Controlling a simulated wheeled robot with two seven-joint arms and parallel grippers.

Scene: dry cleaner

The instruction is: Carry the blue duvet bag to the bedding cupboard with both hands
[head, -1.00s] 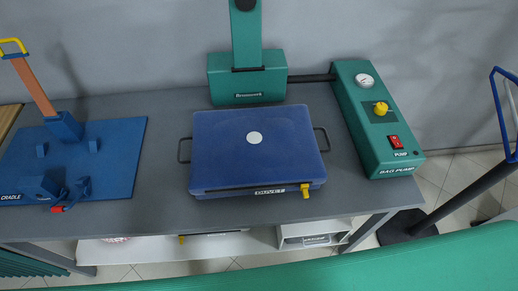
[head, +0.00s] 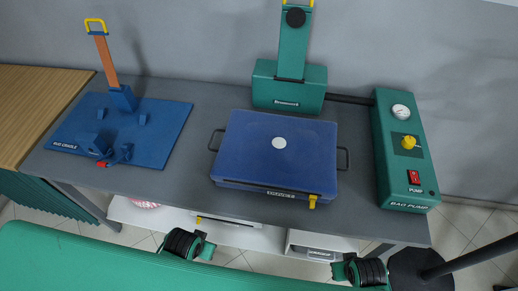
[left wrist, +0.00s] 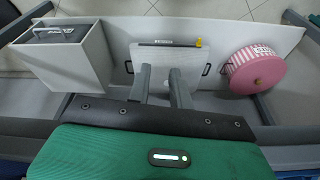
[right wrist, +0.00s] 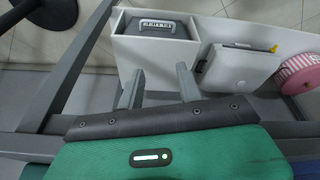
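The blue duvet bag (head: 262,165) lies flat on the grey workbench (head: 215,120) in the head view. It has a pale round valve on top, a dark loop handle at its left and right sides, and a yellow tab at the front. My left gripper (left wrist: 160,76) is open and empty in the left wrist view, above the shelf under the bench. My right gripper (right wrist: 158,78) is open and empty in the right wrist view, also over the lower shelf. Both are apart from the bag. I cannot identify a bedding cupboard in any view.
A blue bag cradle (head: 165,130) stands left of the bag, a green sealer-like device (head: 288,88) behind, and a green bag pump (head: 396,150) right. The lower shelf holds a pink striped round box (left wrist: 257,75), a pale flat case (left wrist: 168,60) and a white bin (right wrist: 152,55).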

